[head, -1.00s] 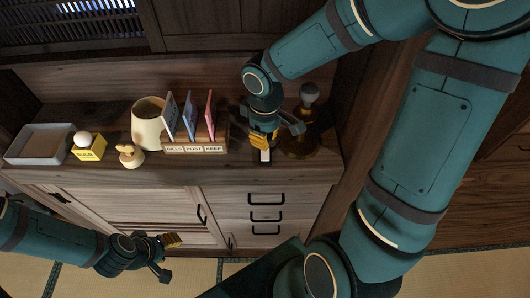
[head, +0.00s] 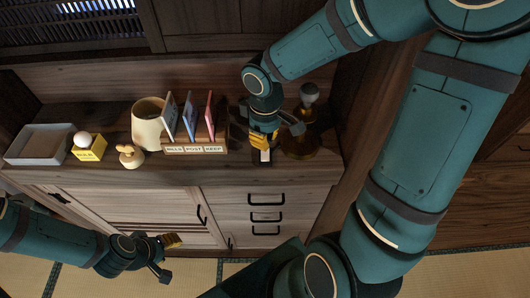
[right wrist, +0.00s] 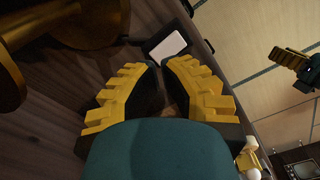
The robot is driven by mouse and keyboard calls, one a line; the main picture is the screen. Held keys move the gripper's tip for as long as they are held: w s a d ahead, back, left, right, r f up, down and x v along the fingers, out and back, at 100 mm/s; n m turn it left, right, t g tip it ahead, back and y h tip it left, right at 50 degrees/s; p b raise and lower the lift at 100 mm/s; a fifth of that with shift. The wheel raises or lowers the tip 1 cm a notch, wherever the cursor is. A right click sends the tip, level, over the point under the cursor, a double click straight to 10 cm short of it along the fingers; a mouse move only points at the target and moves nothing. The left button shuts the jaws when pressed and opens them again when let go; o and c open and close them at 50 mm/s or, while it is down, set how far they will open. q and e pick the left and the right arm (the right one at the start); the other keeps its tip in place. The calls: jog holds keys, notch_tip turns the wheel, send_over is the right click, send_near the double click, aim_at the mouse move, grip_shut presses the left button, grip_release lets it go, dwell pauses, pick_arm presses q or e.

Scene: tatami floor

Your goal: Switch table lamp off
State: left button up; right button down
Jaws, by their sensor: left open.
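The table lamp (head: 303,146) stands at the right end of the cabinet top, with a brass-coloured base and a bare, grey bulb (head: 309,93) that shows no glow. Its brass parts fill the upper left of the right wrist view (right wrist: 75,22). A small dark switch box with a white rocker (head: 265,156) lies left of the lamp, near the front edge; the rocker also shows in the right wrist view (right wrist: 167,47). My left gripper (head: 178,257) is open and empty, low before the cabinet.
On the cabinet top (head: 240,172), a letter rack (head: 195,149) with several cards stands left of the right gripper. Further left are a cream pot (head: 146,125), a wooden figure (head: 131,156), a yellow block (head: 88,151) and a grey tray (head: 38,146). A dark wooden post rises at right.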

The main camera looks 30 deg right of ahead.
jog(key=shift+f+b, duration=1.55)
jog(key=shift+f, duration=0.2)
dwell(0.8)
jog(key=shift+r+p, duration=3)
jog(key=shift+r, duration=0.55)
